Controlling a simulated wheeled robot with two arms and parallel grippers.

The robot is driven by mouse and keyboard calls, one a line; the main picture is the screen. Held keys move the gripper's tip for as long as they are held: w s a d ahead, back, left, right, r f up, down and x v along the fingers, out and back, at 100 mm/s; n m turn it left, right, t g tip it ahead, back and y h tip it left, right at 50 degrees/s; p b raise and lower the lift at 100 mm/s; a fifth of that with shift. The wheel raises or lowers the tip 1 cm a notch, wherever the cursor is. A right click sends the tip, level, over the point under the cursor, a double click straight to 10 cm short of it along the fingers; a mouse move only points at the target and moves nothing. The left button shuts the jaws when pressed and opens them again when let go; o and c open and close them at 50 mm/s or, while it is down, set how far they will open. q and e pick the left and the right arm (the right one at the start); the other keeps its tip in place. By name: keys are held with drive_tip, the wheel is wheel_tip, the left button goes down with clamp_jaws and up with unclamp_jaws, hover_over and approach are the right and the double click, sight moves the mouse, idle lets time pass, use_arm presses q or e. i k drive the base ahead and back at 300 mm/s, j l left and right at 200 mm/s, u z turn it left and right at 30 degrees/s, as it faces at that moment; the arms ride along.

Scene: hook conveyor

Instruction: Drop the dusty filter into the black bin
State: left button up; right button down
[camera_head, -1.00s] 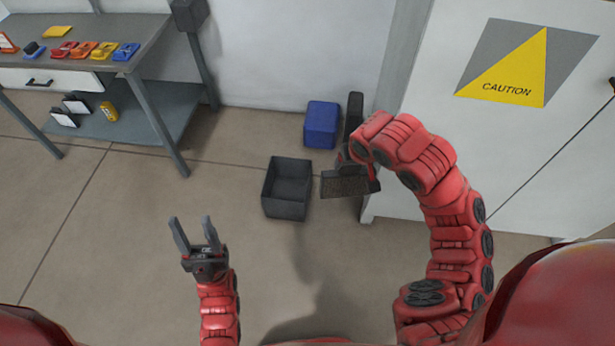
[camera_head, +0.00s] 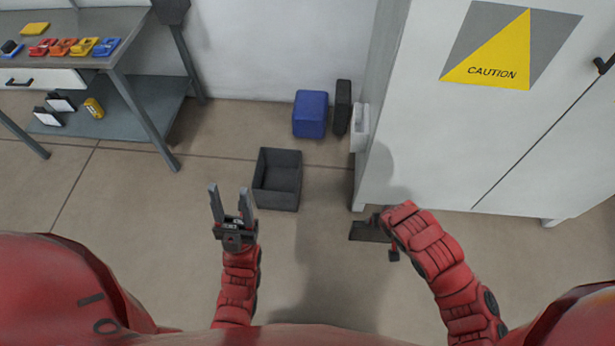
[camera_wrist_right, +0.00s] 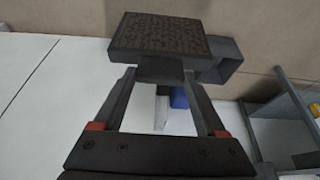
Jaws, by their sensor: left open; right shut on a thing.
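The black bin (camera_head: 278,180) stands open on the floor in the middle of the head view and looks empty. My right gripper (camera_head: 382,226) is right of the bin and nearer to me. It is shut on the dusty filter (camera_head: 368,231), a dark flat block partly hidden by the gripper. In the right wrist view the filter (camera_wrist_right: 160,36) shows a speckled brown-grey face and sits between the two fingertips (camera_wrist_right: 158,75). The bin (camera_wrist_right: 222,62) shows partly behind it there. My left gripper (camera_head: 231,205) is open and empty, in front of the bin and to its left.
A blue box (camera_head: 310,114), a black upright object (camera_head: 342,106) and a white object (camera_head: 360,128) stand behind the bin by the wall. A white cabinet (camera_head: 440,140) with a caution sign is at right. A workbench (camera_head: 150,75) is at left. Floor around the bin is clear.

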sight(283, 186)
drive_tip(key=i+j+z, duration=0.25)
drive_tip(key=j+z, duration=0.3)
drive_tip(key=j, duration=0.15)
drive_tip(key=i+j+z, duration=0.25)
drive_tip(key=j, duration=0.2)
drive_tip(key=j+z, duration=0.5)
drive_tip(key=j, duration=2.8)
